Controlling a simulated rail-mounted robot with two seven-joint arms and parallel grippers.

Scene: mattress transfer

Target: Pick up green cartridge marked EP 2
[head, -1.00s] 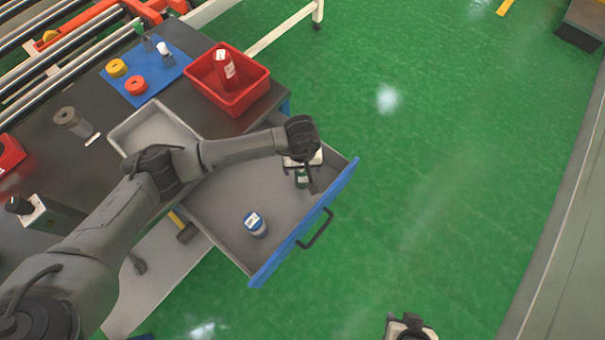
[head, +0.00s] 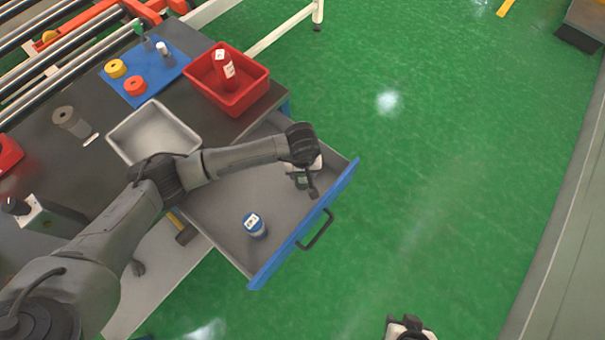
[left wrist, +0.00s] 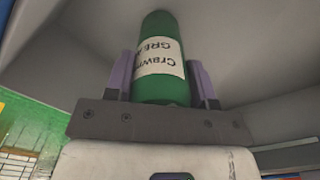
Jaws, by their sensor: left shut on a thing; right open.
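A green cartridge (left wrist: 160,90) with a pale label is between the two fingers of my left gripper (left wrist: 162,72) in the left wrist view. The label's print is upside down and partly cut off; I cannot read EP 2 on it. The gripper is shut on the cartridge. In the head view my left gripper (head: 308,184) is over the far right part of the open drawer, and the cartridge is mostly hidden there. I cannot tell whether it touches the drawer floor. My right gripper (head: 410,328) is open at the bottom edge, over the green floor.
A grey tray (head: 118,137) and a red bin (head: 262,92) holding a red bottle (head: 224,66) are on the table. A blue mat (head: 173,72) holds small parts.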

